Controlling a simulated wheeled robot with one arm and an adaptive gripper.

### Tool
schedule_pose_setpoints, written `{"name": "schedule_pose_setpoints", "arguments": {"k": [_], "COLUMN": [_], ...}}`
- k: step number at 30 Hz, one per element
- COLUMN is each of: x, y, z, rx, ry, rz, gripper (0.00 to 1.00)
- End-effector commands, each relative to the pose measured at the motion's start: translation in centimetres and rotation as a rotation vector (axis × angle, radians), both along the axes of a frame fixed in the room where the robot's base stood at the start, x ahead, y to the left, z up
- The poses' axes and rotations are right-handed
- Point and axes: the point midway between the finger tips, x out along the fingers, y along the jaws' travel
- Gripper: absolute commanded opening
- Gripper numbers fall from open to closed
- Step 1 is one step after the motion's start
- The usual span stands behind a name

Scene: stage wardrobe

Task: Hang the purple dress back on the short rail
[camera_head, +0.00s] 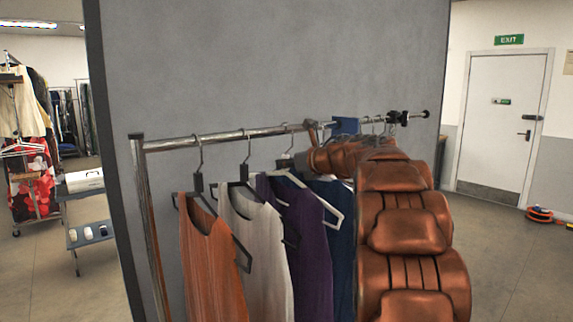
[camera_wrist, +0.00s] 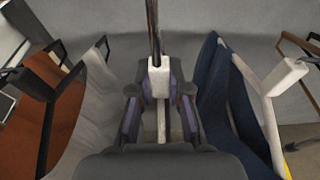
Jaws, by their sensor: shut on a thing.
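The purple dress (camera_head: 308,235) hangs from a white hanger (camera_head: 332,208) between a pale dress and a blue dress. My gripper (camera_wrist: 160,92) is shut on the white block (camera_wrist: 159,76) of this hanger, below its dark hook (camera_wrist: 154,25). In the head view my gripper (camera_head: 300,160) is just under the metal rail (camera_head: 225,137), partly hidden by my copper-coloured arm. The hook reaches up close to the rail; I cannot tell whether it rests on it.
An orange dress (camera_head: 210,265) and a pale dress (camera_head: 258,250) hang at left on dark hangers. A blue dress (camera_head: 335,235) hangs close at right, partly behind my arm. A grey panel (camera_head: 270,70) stands behind the rail. Open floor lies to the right, before a door (camera_head: 505,120).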

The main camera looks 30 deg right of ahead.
Motion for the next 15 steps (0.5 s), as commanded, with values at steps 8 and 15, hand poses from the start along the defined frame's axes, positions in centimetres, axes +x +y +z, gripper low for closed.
{"name": "schedule_pose_setpoints", "arguments": {"k": [8, 15], "x": [-0.01, 0.00], "y": [0.01, 0.01], "z": [0.01, -0.03], "rx": [0.000, -0.001], "ry": [-0.001, -0.001], "rz": [0.000, 0.000], "gripper": [0.19, 0.44]}}
